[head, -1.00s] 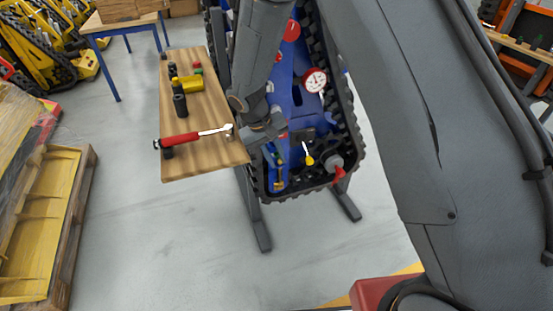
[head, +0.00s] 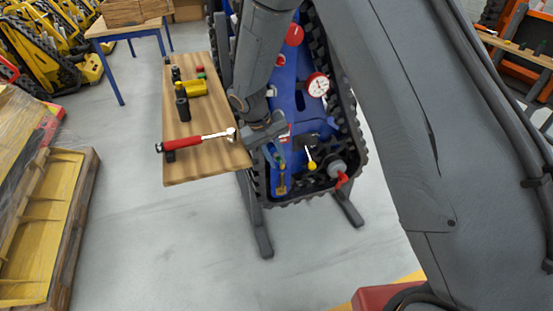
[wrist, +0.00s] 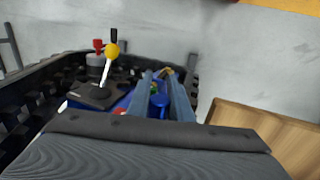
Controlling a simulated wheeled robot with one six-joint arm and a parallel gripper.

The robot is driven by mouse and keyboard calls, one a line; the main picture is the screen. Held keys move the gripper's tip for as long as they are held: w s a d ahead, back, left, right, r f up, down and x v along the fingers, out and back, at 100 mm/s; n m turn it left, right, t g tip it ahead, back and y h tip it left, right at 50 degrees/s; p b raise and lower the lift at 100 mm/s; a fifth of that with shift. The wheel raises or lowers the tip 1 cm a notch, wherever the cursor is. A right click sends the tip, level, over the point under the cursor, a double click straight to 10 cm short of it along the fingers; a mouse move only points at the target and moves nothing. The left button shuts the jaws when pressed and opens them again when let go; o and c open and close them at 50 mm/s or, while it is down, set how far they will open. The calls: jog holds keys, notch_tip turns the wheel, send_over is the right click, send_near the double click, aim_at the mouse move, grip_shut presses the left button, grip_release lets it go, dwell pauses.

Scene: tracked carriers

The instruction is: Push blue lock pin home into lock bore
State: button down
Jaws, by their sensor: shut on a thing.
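My gripper (head: 275,157) is at the lower left of the tracked carrier's blue body (head: 286,75), with its fingers pointing down at it. In the wrist view my gripper (wrist: 158,80) has its two grey-blue fingers close together around a small blue piece, which looks like the blue lock pin (wrist: 158,104). The pin is mostly hidden by the fingers. The lock bore cannot be made out, so how deep the pin sits cannot be told. A small green part and a brassy part show near the fingertips.
A lever with a yellow knob (head: 312,165) and a red-handled valve (head: 339,171) stand right of my gripper. A gauge (head: 318,85) sits higher up. Black track rims the carrier. A wooden bench (head: 205,165) with a red-handled wrench (head: 195,140) lies left.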

aim_at(271, 147)
jog(key=c, duration=1.5)
grip_release()
jog(key=shift+w, duration=0.1)
jog(key=shift+a+r, duration=0.15)
jog(key=shift+r, duration=0.15)
jog(key=b+v, duration=0.1)
jog(key=v, duration=0.6)
jog(key=shift+a+r, duration=0.1)
jog(key=shift+r, duration=0.1)
